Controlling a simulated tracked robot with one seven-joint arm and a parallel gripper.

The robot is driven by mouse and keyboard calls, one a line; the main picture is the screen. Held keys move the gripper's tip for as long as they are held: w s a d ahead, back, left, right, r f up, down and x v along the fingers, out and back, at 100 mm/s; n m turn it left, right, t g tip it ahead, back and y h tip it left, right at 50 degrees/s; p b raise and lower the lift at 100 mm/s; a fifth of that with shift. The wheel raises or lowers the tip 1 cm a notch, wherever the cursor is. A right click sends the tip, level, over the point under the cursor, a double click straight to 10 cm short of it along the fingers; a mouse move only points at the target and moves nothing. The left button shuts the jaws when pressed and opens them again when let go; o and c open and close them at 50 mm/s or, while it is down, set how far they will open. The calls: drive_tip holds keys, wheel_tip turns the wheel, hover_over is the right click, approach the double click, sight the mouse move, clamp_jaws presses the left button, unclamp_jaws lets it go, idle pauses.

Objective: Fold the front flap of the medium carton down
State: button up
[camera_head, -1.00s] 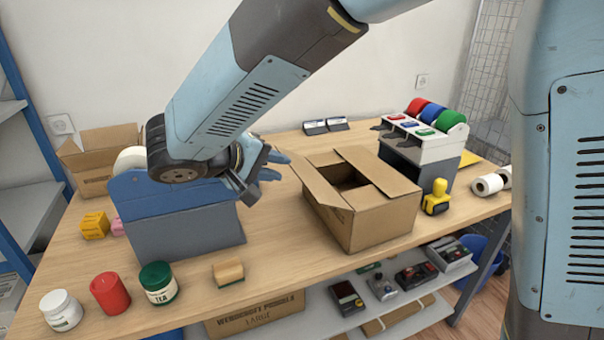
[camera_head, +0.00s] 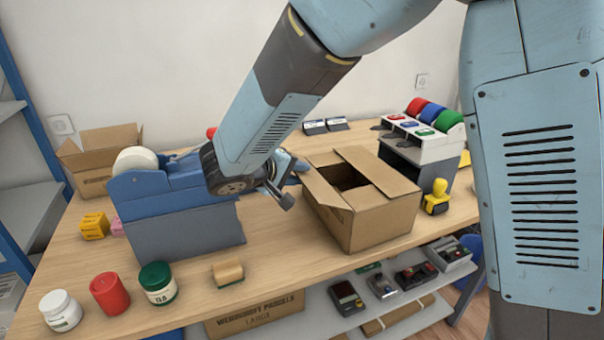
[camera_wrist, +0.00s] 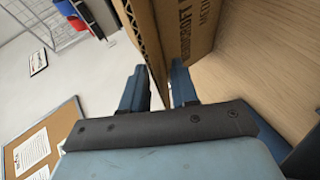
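The medium carton (camera_head: 375,222) stands on the counter, its top partly open with a dark gap inside. A long flap (camera_head: 322,190) along its left side slants up and outward. Other flaps lie across the back and right of the top. My gripper (camera_head: 294,178) is just left of the carton, its fingers partly hidden by the wrist. In the wrist view my gripper (camera_wrist: 160,88) has its two fingers apart. The carton's printed cardboard (camera_wrist: 190,28) and a corrugated edge show ahead and between the fingertips. I cannot tell whether they touch.
A blue tape dispenser (camera_head: 170,190) on a grey block stands left, beneath my arm. A yellow stamp (camera_head: 436,197) and a label-roll stand (camera_head: 420,140) are right of the carton. Jars and a sponge (camera_head: 228,272) line the front edge. Counter between the sponge and carton is clear.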

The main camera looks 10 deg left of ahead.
drive_tip(key=shift+x, duration=1)
drive_tip(key=shift+c, duration=0.4)
clamp_jaws()
idle(0.4)
